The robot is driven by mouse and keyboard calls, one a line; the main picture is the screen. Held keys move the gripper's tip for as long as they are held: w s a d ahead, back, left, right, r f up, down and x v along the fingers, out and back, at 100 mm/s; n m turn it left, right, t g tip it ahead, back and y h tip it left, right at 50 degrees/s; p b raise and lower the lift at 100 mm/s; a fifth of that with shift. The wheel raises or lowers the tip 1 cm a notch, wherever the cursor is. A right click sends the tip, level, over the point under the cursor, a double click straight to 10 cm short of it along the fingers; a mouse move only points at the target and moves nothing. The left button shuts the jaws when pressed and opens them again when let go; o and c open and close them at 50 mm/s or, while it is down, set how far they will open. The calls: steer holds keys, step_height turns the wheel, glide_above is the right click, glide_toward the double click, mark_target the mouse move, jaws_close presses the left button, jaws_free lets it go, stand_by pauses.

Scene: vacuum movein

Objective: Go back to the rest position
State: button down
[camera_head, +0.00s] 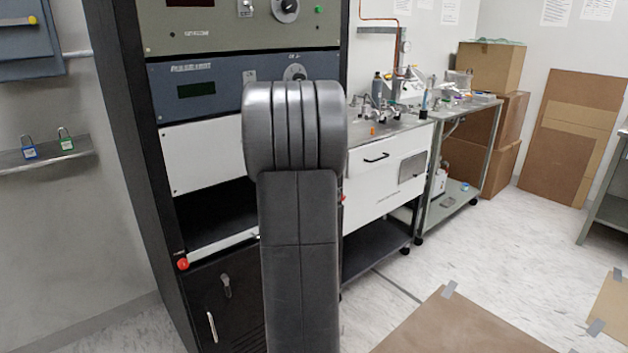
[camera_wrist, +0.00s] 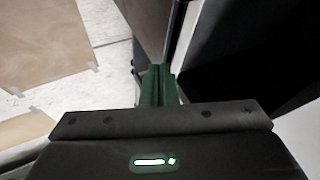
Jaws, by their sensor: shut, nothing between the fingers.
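My gripper (camera_wrist: 158,84) shows in the wrist view as two green fingers side by side, shut with nothing between them. Beyond the fingertips are the dark side of a cabinet and a strip of pale floor. In the head view my grey arm rises upright in the middle of the picture, and my gripper is hidden there. The arm covers part of the black equipment rack (camera_head: 128,150).
The rack has instrument panels (camera_head: 205,85) and a red knob (camera_head: 183,264). A steel bench (camera_head: 385,150) with glassware and fittings stands behind it. Cardboard boxes (camera_head: 490,68) are stacked at the back. Taped cardboard (camera_head: 460,325) lies on the floor. Padlocks (camera_head: 66,140) sit on a wall shelf.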

steer(key=w+a+f, duration=0.2)
steer(key=w+f, duration=0.6)
steer(key=w, duration=0.1)
steer(key=shift+a, duration=0.2)
stand_by(0.3)
steer(key=shift+w+b, duration=0.1)
steer(key=shift+b, duration=0.2)
